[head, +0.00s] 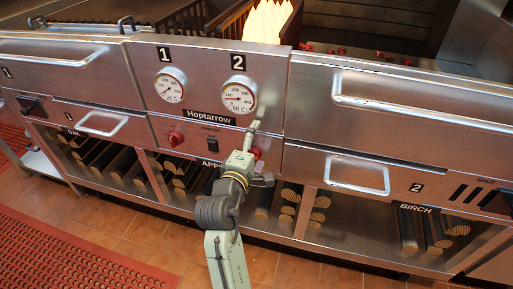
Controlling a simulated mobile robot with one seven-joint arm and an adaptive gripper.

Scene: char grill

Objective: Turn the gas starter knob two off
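The grill's front panel has two red knobs. The left red knob (175,138) sits below gauge 1 and is in plain view. The right red knob (256,153), below gauge 2, is partly hidden behind my gripper (259,155). My gripper is open, one finger above this knob and the other below it to the right. I cannot tell whether either finger touches the knob. A black rocker switch (212,145) sits between the two knobs.
Gauge 1 (170,85) and gauge 2 (238,94) are above. Handles stick out at right, an upper bar (420,108) and a lower one (357,188). Flames (266,22) burn behind the panel. Logs (408,232) fill the shelves below.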

